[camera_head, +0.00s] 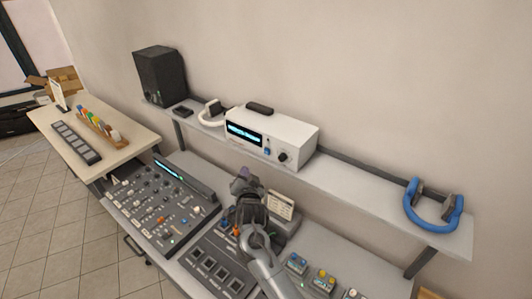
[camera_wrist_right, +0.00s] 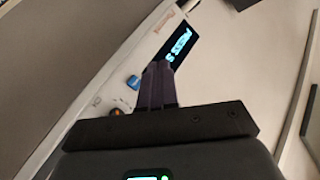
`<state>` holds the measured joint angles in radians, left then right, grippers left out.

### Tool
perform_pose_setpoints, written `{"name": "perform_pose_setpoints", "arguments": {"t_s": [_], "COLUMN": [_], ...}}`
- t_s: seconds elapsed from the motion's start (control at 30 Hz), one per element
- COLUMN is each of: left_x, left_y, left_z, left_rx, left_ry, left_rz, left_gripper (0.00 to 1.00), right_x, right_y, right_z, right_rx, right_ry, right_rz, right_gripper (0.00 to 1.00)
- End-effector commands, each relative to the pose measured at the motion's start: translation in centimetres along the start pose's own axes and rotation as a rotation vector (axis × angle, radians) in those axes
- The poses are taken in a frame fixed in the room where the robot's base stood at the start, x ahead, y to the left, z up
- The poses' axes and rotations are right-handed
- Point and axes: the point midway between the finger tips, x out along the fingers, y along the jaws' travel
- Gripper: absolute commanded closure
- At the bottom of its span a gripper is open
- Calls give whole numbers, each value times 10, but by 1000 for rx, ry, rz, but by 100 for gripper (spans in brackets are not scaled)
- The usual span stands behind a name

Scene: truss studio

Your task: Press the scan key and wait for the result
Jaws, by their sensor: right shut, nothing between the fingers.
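The white device (camera_head: 272,137) stands on the wall shelf, with a lit cyan display (camera_head: 243,134) on its front. A small blue key (camera_head: 267,152) sits on its front, between the display and a dark knob (camera_head: 283,157). In the right wrist view the display (camera_wrist_right: 176,46) shows cyan text starting with what looks like "PRESS S", and the blue key (camera_wrist_right: 133,82) is beside the fingers. My right gripper (camera_head: 243,176) is shut and empty, below and in front of the device. Its closed fingertips (camera_wrist_right: 157,72) appear apart from the key. My left gripper is out of view.
A mixing console (camera_head: 160,205) and a panel with square keys (camera_head: 218,265) lie on the desk below. A small card (camera_head: 280,204) stands behind my right arm.

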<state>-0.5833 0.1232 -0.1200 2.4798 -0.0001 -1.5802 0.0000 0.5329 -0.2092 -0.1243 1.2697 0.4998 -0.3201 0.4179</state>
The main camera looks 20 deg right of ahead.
Motion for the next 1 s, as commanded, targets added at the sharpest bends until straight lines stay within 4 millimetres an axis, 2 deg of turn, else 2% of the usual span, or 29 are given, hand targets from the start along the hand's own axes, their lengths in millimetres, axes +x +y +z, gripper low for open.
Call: {"name": "perform_pose_setpoints", "arguments": {"t_s": [0.6, 1.0], "left_x": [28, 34], "left_y": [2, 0], "left_z": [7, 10], "left_rx": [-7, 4], "left_ry": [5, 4], "left_rz": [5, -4], "left_gripper": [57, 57], "right_x": [46, 59], "right_y": [34, 44], "right_z": [-32, -43], "right_rx": [0, -1], "right_ry": [1, 0], "right_rz": [1, 1], "right_gripper": [100, 100]}}
